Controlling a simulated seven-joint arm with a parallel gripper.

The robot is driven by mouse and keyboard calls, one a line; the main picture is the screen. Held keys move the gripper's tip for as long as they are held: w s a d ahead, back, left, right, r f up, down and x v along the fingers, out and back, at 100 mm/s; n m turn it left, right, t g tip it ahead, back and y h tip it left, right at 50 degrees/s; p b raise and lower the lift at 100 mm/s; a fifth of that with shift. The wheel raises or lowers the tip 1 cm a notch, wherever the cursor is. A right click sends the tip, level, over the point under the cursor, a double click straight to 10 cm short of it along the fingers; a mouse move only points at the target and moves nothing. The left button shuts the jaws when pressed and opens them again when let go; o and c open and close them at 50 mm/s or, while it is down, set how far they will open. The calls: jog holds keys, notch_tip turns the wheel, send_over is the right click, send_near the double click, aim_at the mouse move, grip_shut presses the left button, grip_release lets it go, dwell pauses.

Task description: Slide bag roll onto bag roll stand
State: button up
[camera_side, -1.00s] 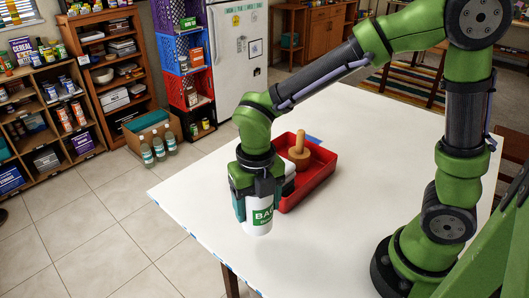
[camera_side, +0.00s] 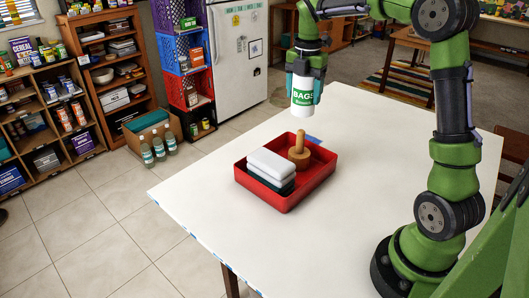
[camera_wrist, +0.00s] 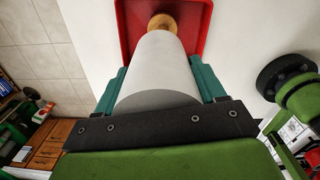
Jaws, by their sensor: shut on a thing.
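The bag roll (camera_side: 303,96) is a white cylinder with a green "BAGS" label. My gripper (camera_side: 303,88) is shut on it and holds it upright in the air, above the red tray. The bag roll stand (camera_side: 299,151) is a wooden peg on a round base inside the tray. In the side view the roll hangs above the peg's top, apart from it. In the wrist view the roll (camera_wrist: 160,70) fills the space between the teal fingers (camera_wrist: 158,85). The stand's top (camera_wrist: 162,22) shows just past the roll's far end; the rest is hidden.
The red tray (camera_side: 326,174) sits on the white table (camera_side: 375,190) and also holds a stack of white and dark folded items (camera_side: 271,165).

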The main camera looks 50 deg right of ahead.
jog(key=shift+s+r+m, duration=0.1)
jog(key=shift+r+m, duration=0.2)
jog(key=shift+r, duration=0.3)
send_over(301, 131)
jog(key=shift+d+f, duration=0.1)
jog(key=shift+f, duration=2.85)
jog(key=shift+f, duration=4.25)
jog(key=o, duration=1.2)
notch_tip(301, 131, up, 17)
jog(key=shift+f, duration=0.1)
